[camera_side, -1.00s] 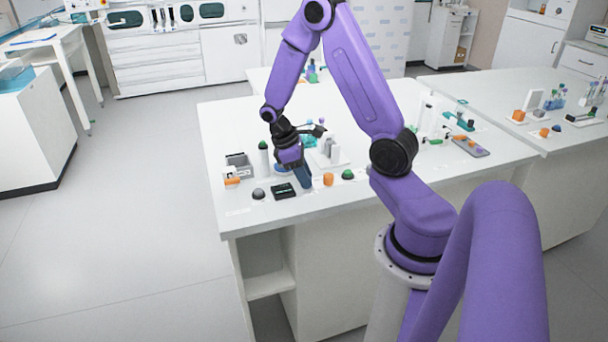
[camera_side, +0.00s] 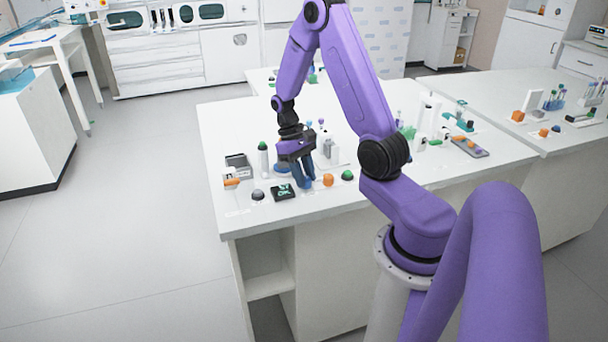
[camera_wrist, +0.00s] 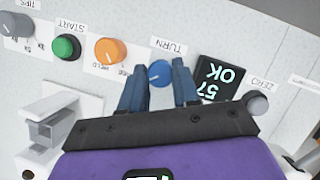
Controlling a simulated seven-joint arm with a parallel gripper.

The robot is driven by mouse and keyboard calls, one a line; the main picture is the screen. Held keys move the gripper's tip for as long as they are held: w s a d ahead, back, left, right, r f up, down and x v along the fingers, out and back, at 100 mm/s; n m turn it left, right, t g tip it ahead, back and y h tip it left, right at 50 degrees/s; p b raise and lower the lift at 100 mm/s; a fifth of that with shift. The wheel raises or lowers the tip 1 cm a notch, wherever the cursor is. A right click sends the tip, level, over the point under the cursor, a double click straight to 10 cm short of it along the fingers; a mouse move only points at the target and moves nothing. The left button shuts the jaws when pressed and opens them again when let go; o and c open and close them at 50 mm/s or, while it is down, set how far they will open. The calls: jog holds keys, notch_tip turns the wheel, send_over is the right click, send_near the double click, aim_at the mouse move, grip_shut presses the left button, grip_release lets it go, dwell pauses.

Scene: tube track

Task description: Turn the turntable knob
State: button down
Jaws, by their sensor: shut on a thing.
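The blue turntable knob (camera_wrist: 159,73) shows in the wrist view on the white panel, beside a label reading TURN (camera_wrist: 167,47). It sits between the two blue fingers of my gripper (camera_wrist: 160,85), which are shut on it from both sides. In the side view my gripper (camera_side: 303,180) points down at the table, and its fingers hide the knob. A small black display (camera_wrist: 220,76) next to the knob reads "57 OK" in the wrist view, upside down; it also shows in the side view (camera_side: 283,192).
An orange knob (camera_wrist: 110,50), a green START button (camera_wrist: 66,47) and a grey TIPS knob (camera_wrist: 17,23) line one side. A grey ZERO knob (camera_wrist: 257,104) is past the display. A green-topped post (camera_side: 263,158) and a grey box (camera_side: 238,165) stand nearby.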

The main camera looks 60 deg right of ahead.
jog(key=shift+m, duration=0.4)
jog(key=c, duration=0.8)
grip_release()
jog(key=v, duration=1.7)
jog(key=shift+d+r, duration=0.25)
jog(key=shift+d, duration=0.05)
jog(key=shift+a, duration=0.1)
